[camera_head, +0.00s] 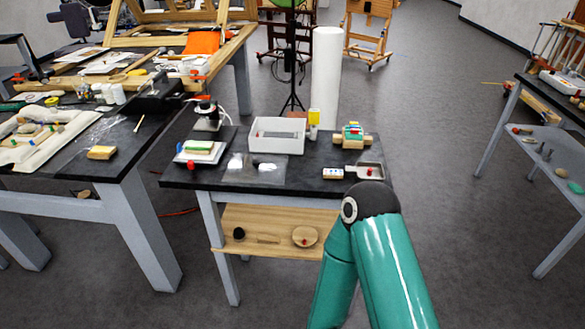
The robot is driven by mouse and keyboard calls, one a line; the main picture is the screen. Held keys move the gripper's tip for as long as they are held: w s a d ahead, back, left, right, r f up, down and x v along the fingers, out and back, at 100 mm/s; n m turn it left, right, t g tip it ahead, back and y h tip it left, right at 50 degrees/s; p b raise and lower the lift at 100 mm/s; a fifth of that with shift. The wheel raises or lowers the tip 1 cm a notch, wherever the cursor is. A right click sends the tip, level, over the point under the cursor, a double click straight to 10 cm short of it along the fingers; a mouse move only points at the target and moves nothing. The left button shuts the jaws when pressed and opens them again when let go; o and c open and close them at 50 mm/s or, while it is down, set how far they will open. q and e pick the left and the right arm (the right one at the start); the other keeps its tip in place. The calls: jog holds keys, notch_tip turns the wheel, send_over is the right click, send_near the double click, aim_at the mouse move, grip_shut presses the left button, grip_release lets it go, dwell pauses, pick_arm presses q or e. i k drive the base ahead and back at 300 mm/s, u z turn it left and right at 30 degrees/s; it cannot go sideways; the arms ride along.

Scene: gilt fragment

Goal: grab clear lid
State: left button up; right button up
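My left gripper is not in view either.
The small table (315,180) holds a white open bin (277,136), a block with colored pieces (352,136), a small grey tray (366,172) and a pad with a green-topped block (200,149). A cluttered bench stands left. A white cylinder (326,78) stands behind.

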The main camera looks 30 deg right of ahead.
aim_at(247, 168)
jog(key=z, duration=0.2)
jog(key=i, duration=1)
jog(key=u, duration=0.1)
